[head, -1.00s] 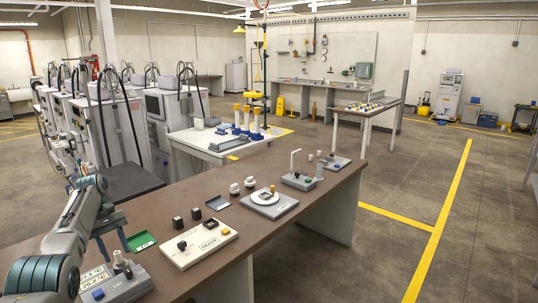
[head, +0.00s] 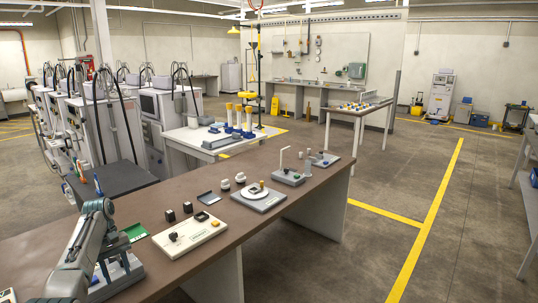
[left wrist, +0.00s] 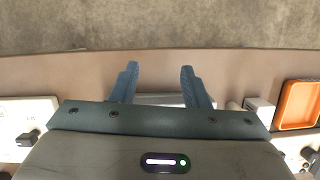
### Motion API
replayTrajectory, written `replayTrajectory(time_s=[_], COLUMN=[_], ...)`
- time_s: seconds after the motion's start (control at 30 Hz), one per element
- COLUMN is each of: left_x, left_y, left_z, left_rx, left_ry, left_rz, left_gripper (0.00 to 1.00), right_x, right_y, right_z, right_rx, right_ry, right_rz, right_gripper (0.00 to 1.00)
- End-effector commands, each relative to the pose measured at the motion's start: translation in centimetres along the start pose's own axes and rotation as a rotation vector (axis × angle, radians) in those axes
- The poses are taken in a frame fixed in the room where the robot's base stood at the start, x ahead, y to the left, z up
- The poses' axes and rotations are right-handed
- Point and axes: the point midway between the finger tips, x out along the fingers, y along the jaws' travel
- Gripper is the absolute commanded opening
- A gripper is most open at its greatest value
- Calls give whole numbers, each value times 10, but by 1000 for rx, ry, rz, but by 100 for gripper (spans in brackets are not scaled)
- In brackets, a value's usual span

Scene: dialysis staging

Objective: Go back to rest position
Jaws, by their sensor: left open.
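My left gripper (head: 113,260) is at the lower left in the head view, above the near end of the brown bench (head: 240,228). The left wrist view shows its two blue-grey fingers (left wrist: 158,85) apart, with nothing between them. Behind the fingers, a pale grey edge of something shows on the bench; most of it is hidden by the gripper. My right gripper is not in view.
A cream control box (head: 190,235), a grey device with a white round plate (head: 258,197) and a green tray (head: 134,232) are on the bench. An orange tray (left wrist: 298,105) shows in the wrist view. Open floor (head: 330,265) lies right of the bench.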

Motion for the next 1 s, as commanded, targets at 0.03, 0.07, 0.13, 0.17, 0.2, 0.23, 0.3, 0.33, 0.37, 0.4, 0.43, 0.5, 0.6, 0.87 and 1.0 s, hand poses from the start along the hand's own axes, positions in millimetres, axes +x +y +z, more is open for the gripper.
replayTrajectory(time_s=[0.03,0.07,0.13,0.17,0.2,0.23,0.3,0.33,0.37,0.4,0.43,0.5,0.6,0.87,1.0], left_x=[12,19,37,45,58,69,96,108,118,133,144,167,197,253,267], left_y=[0,-1,-1,-2,-2,-4,-7,-9,-10,-13,-15,-21,-31,-67,-92], left_z=[1,2,4,6,9,11,20,25,30,37,44,60,87,175,231], left_rx=[16,25,51,66,86,102,149,170,193,222,244,295,369,552,639], left_ry=[14,24,48,59,76,91,127,143,160,180,194,229,274,383,438], left_rz=[-10,-14,-27,-33,-42,-49,-67,-73,-78,-87,-92,-102,-112,-117,-109], left_gripper=[42,42,42,42,42,42,42,42,42,42,42,42,42,42,42], right_x=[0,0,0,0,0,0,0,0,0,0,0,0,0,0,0], right_y=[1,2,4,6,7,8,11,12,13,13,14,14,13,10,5], right_z=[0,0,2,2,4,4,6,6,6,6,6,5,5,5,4], right_rx=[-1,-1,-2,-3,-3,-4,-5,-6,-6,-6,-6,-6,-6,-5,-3], right_ry=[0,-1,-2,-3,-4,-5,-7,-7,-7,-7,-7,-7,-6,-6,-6], right_rz=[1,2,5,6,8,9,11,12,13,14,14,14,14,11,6], right_gripper=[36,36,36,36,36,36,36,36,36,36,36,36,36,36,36])
